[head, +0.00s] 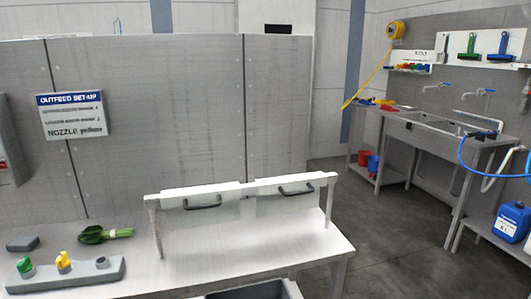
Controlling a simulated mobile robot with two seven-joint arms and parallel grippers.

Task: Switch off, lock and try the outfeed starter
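A grey box (14,140) is cut off by the left edge of the head view, mounted on the grey panel wall. A little red and white shows on it at the very edge. I cannot tell whether it is the outfeed starter, and no switch handle is clear. A sign (71,116) to its right has a blue header reading "OUTFEED SET" and a bottom line "NOZZLE yellow"; its middle lines are too small to read surely. I see no padlock that I can make out. Neither of my grippers is in view.
A steel table (215,245) holds a white guard frame (240,190) with two handles, a leafy green bunch (105,234), a dark grey block (22,243) and a holder (70,275) with green, yellow and grey nozzles. A sink bench (430,130) stands right; floor between is clear.

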